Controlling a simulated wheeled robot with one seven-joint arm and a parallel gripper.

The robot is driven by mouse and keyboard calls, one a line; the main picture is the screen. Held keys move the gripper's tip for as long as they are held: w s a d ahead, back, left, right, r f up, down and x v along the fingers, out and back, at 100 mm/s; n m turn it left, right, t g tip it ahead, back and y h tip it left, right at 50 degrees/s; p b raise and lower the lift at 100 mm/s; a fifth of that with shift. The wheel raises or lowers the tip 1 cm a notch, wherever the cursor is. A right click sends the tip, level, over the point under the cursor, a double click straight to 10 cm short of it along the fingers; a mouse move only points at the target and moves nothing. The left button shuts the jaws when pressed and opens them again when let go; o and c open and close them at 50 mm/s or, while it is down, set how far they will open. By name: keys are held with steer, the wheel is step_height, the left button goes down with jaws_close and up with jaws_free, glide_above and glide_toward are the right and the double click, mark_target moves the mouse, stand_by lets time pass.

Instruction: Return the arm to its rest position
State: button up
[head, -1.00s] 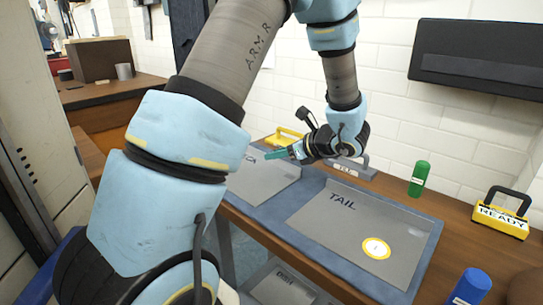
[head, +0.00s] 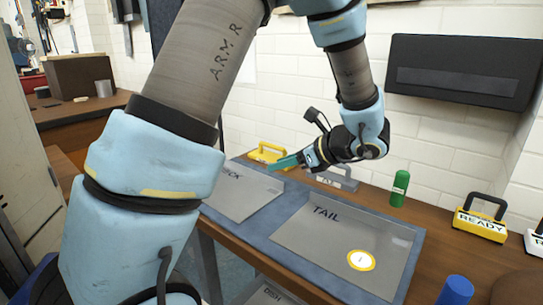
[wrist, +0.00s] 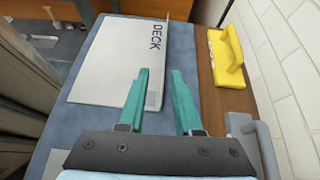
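My gripper (head: 287,162) hangs above the back of the workbench, near the line between the DECK and TAIL panels. In the wrist view its two teal fingers (wrist: 158,98) stand apart with nothing between them, so it is open and empty. My arm is bent, rising from the left and reaching down at the far side. The DECK panel (head: 236,193) lies below and left of the fingers, and it also shows in the wrist view (wrist: 115,65). The TAIL panel (head: 320,240) lies to the right, with a round yellow-rimmed white disc (head: 361,260) on it.
A yellow handled block (head: 266,153) and a grey handled block (head: 338,179) stand along the back. A green bottle (head: 399,188), a yellow READY block (head: 481,221) and a blue cylinder (head: 455,291) stand at the right. A black wall box (head: 465,70) hangs above. The wall is close behind.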

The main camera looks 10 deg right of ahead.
steer(key=a+n+g, duration=0.1)
steer(key=a, duration=0.1)
steer(key=s+a+n+g+p, duration=0.1)
steer(key=a+n, duration=0.1)
steer(key=a, duration=0.1)
steer(key=a+n+g+p, duration=0.1)
steer(key=a, duration=0.2)
steer(key=shift+s+r+n+g, duration=0.2)
steer(key=shift+s+n+g, duration=0.2)
steer(key=s+a+n+g+h+p, duration=0.1)
steer(key=a+n, duration=0.1)
steer(key=s+a+n+g+h+p, duration=0.1)
steer(key=s+a+n, duration=0.1)
steer(key=n, duration=0.1)
steer(key=s+a+n+g+h+p, duration=0.1)
steer(key=a+n+g, duration=0.1)
steer(key=shift+s+a+r+n, duration=0.1)
steer(key=shift+s+a+n, duration=0.2)
steer(key=shift+s+n, duration=0.1)
steer(key=s+a+r+n+h+p, duration=0.1)
steer(key=a+r+n+h+p, duration=0.2)
steer(key=n, duration=1)
steer(key=shift+s+a+r+n+t+h, duration=0.15)
steer(key=shift+s+a+n+t+h, duration=0.2)
steer(key=shift+a+h, duration=0.8)
steer(key=shift+d, duration=0.2)
